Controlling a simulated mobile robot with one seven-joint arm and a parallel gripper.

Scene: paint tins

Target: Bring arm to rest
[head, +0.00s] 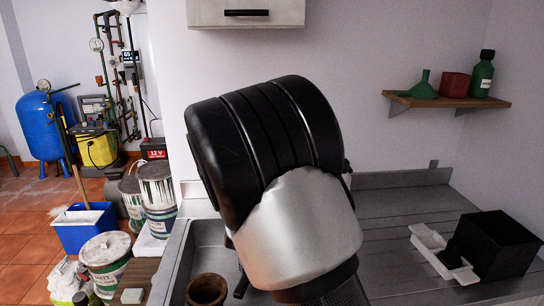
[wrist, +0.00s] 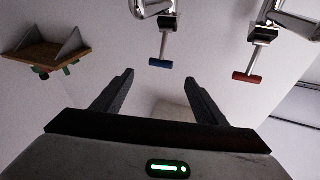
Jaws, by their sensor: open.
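My arm fills the middle of the head view, a black and silver link standing above the metal sink counter (head: 395,203). My gripper (wrist: 156,92) shows in the wrist view with its two dark fingers apart and nothing between them. Past the fingers are a pale wall and a light block-like shape, perhaps the wall cabinet. The gripper's fingers do not show in the head view, where my arm link hides part of the sink and counter.
Several paint tins (head: 106,254) stand at the left. A black box (head: 495,243) and white tray (head: 437,250) are on the right. A wall shelf (head: 447,101) holds green and red items. Taps (wrist: 165,40) show in the wrist view.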

